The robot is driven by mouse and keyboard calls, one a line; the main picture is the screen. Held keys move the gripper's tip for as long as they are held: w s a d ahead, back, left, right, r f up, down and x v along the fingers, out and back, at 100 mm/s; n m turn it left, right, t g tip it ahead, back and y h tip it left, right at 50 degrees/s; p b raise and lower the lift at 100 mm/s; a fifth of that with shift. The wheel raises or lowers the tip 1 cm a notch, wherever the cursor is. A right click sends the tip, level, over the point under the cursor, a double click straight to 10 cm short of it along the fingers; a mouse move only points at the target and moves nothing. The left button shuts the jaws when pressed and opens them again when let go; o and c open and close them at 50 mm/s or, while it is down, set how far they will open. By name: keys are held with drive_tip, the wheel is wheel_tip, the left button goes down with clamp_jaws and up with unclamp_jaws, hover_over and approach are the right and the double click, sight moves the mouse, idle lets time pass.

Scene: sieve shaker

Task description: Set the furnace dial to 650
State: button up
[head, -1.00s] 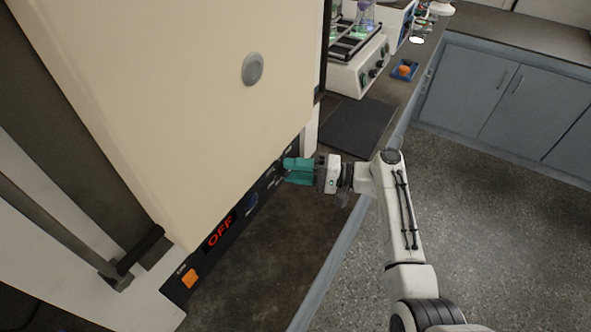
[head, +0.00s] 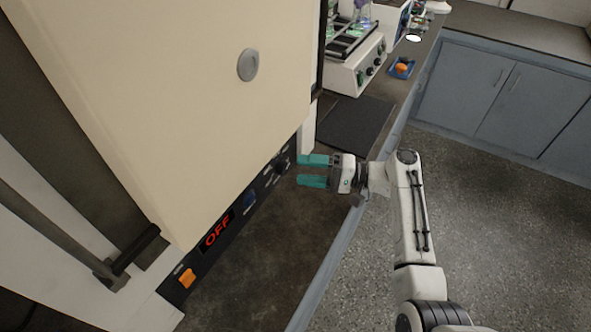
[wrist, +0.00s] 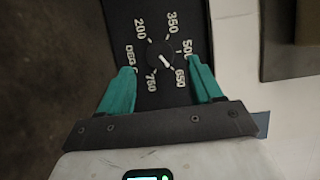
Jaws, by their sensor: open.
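The furnace dial (wrist: 158,57) is a dark round knob with a white pointer mark, ringed by white numbers from 200 to 750. In the wrist view its mark points down and right, toward the 650. In the head view the dial (head: 281,165) sits at the far end of the furnace's dark control panel (head: 232,222). My gripper (head: 300,170) has teal fingers, spread apart and empty, just to the right of the dial and clear of it. In the wrist view the fingers (wrist: 161,74) stand either side below the dial.
The panel also carries a red display reading OFF (head: 217,231), a blue button (head: 250,200) and an orange switch (head: 187,278). The cream furnace body (head: 190,110) rises beside it. A dark mat (head: 355,123) and a shaker (head: 352,72) lie beyond. The counter before the panel is clear.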

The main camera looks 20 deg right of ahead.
drive_tip(key=v, duration=0.6)
drive_tip(key=shift+s+d+b, duration=0.2)
drive_tip(key=shift+d+b, duration=0.15)
